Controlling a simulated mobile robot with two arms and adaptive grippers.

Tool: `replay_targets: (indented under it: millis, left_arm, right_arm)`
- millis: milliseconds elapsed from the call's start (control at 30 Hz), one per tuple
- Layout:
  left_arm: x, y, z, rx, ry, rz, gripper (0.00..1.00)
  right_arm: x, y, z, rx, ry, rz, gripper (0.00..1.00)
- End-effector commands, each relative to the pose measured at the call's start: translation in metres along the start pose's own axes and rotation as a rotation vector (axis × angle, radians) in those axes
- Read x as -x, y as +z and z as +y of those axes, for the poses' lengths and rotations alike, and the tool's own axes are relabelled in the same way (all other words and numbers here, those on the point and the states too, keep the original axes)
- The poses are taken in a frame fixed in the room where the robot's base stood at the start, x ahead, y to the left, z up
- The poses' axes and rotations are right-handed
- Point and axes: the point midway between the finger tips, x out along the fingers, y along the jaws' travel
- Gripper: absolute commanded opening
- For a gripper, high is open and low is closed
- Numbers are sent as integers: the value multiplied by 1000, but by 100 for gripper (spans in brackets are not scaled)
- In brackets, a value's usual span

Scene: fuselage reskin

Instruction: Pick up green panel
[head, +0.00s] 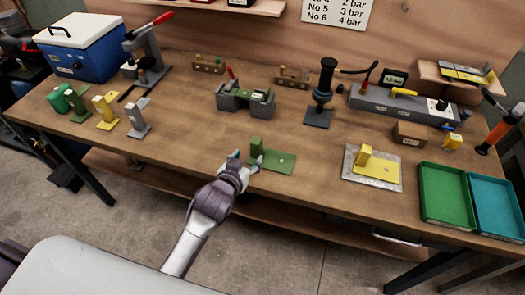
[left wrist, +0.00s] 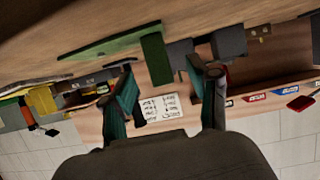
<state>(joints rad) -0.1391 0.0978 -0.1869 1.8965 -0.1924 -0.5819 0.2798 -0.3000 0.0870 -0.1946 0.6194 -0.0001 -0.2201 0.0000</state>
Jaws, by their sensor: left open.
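The green panel (head: 280,161) lies flat near the front edge of the workbench, with an upright green block (head: 256,147) at its left end. My left gripper (head: 243,162) is open and empty at the bench's front edge, just left of and in front of that block. In the left wrist view, the green panel (left wrist: 108,43) and its block (left wrist: 155,60) show beyond the open fingers (left wrist: 163,90). The block appears between the fingertips in that view; I cannot tell how far apart they are in depth. My right gripper is not in view.
A grey plate with a yellow panel (head: 378,171) and green (head: 446,194) and teal (head: 497,206) trays lie to the right. A green-and-grey fixture (head: 245,99) stands behind. Small green, yellow and grey brackets (head: 105,110) stand at the left. Bare bench (head: 195,125) lies between.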

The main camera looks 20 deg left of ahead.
Motion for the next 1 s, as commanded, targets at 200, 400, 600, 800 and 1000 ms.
replay_targets:
  millis: [200, 400, 600, 800, 1000]
  left_arm:
    - [-21, 0, 1, 1, 1, 0, 60]
    - [-41, -2, 4, 0, 1, -2, 60]
    - [-68, 0, 5, 1, 1, -1, 60]
    - [-73, 2, 5, 1, 1, -2, 60]
    - [-73, 2, 5, 1, 1, -2, 45]
  right_arm:
    - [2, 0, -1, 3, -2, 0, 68]
    - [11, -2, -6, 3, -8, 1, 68]
    - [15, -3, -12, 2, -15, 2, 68]
    - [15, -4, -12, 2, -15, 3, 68]
    - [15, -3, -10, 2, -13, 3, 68]
